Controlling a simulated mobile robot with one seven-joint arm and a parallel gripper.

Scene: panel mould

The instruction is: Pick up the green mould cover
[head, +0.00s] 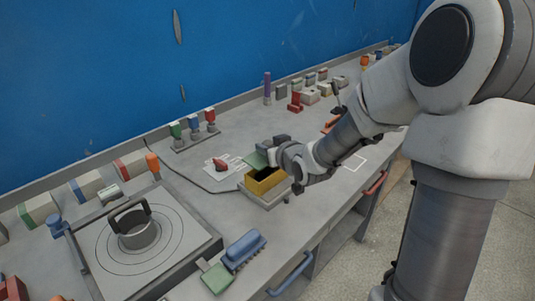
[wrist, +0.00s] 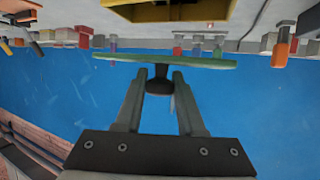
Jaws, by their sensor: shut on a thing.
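The green mould cover (head: 256,159) is a thin flat plate just above and behind the yellow mould (head: 264,184) in the head view. In the wrist view the cover (wrist: 190,61) is seen nearly edge-on, with a dark knob (wrist: 158,82) between my fingers. My gripper (wrist: 157,78) is shut on this knob. In the head view my gripper (head: 272,150) is beside the cover and partly hides it. The yellow mould shows an open dark inside. It also shows at the top of the wrist view (wrist: 165,13), apart from the cover.
A red piece (head: 220,164) lies on a white-marked patch left of the mould. A round pot (head: 137,230) with a dark handle stands on a ringed plate. A blue brush (head: 243,249) and a rack of coloured-handled tools (head: 193,130) are also on the bench.

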